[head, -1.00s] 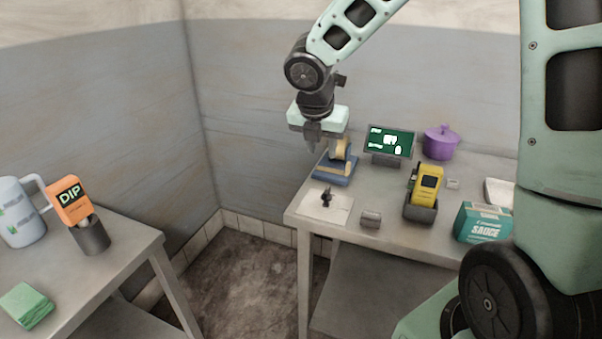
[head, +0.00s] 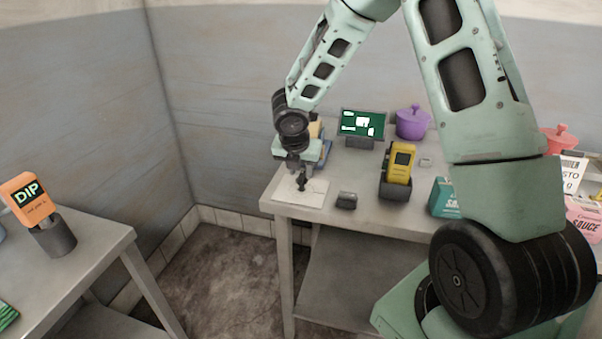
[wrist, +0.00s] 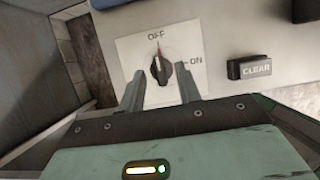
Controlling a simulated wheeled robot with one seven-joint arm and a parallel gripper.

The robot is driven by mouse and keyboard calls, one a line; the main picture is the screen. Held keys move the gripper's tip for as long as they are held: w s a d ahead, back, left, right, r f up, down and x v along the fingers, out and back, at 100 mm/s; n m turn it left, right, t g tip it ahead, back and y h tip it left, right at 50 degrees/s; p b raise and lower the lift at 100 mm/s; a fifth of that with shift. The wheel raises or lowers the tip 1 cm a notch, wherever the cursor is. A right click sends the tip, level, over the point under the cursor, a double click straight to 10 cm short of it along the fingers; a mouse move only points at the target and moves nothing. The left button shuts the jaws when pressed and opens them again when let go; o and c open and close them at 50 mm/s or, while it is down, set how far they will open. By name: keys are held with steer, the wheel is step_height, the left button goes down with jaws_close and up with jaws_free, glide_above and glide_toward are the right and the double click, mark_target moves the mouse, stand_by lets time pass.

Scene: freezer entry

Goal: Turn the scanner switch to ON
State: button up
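The scanner switch is a black rotary knob (wrist: 161,70) on a white plate (wrist: 128,48) marked OFF at the top and ON at the right. In the wrist view its red pointer line points at OFF. In the head view the knob (head: 301,182) stands on its plate (head: 314,199) near the table's left front corner. My gripper (wrist: 160,88) is open, with one finger on each side of the knob and no clear contact visible. In the head view my gripper (head: 297,170) is just above the knob.
A block marked CLEAR (wrist: 250,68) sits right of the plate. A yellow scanner (head: 399,162) stands in a dark holder, with a green-screen display (head: 362,124) and a purple pot (head: 412,122) behind. A blue-based object (head: 326,150) is partly hidden behind my gripper.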

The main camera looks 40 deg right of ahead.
steer(key=shift+w+d+f, duration=0.15)
steer(key=shift+d+f, duration=0.05)
steer(key=shift+f, duration=0.25)
jaws_close()
